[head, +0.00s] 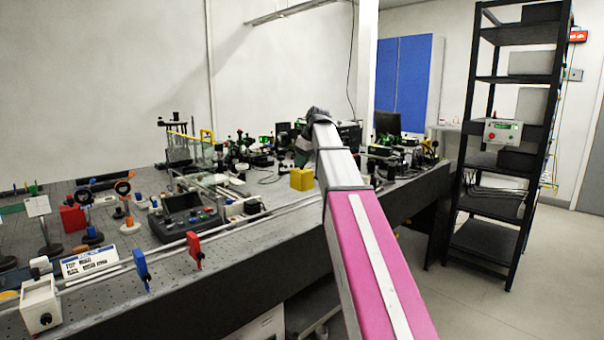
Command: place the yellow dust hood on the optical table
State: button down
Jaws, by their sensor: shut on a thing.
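The yellow dust hood (302,180) is a small yellow block-like shape near the middle of the head view. My gripper (303,164) is small and dark at the far end of my outstretched arm, directly above the hood. It is shut on the hood's top; the fingertips themselves are hard to make out. The hood looks upright. It is over the right part of the optical table (265,235), a dark perforated top. I cannot tell whether its underside touches the table or hangs just above it.
Optics and mounts crowd the table behind the hood (240,150). A grey control box (187,218) and rails lie to the left. Blue (142,265) and red (194,250) holders stand near the front edge. A black shelf rack (505,140) stands at the right beyond clear floor.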

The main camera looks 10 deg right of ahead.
aim_at(302, 172)
jog(key=shift+w+d+f, duration=0.15)
jog(key=shift+w+f, duration=0.2)
jog(key=shift+w, duration=0.15)
jog(key=shift+f, duration=1.95)
jog(key=c, duration=1)
grip_release()
jog(key=shift+f, duration=0.15)
jog(key=shift+c, duration=0.2)
jog(key=v, duration=1.2)
